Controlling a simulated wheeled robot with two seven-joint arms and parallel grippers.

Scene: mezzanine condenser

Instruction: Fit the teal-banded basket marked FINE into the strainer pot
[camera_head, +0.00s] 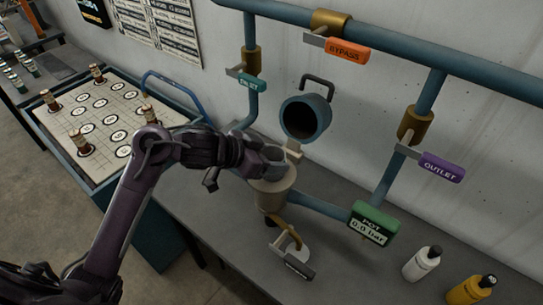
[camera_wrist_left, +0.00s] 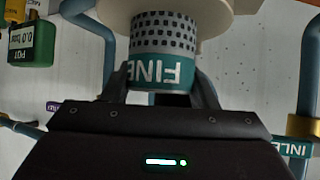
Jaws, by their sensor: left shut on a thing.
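My left gripper (camera_head: 277,161) is shut on the basket marked FINE. In the left wrist view the basket (camera_wrist_left: 163,45) shows a grey perforated body and a teal band with white FINE lettering, upside down in the picture, between the two fingers. The beige strainer pot (camera_head: 272,197) stands below the gripper in the head view. Its pale rim shows behind the basket's perforated end in the left wrist view (camera_wrist_left: 240,8). I cannot tell whether that end is above the mouth or inside it. The gripper hides much of the mouth. My right gripper is out of view.
A round blue cover (camera_head: 325,112) with a dark handle stands behind the pot. Blue pipes with INLET (camera_head: 253,83), BYPASS (camera_head: 346,49) and OUTLET (camera_head: 442,167) handles surround it. A green gauge (camera_head: 373,226) reads 0.0 bar. Bottles (camera_head: 421,264) stand at front right.

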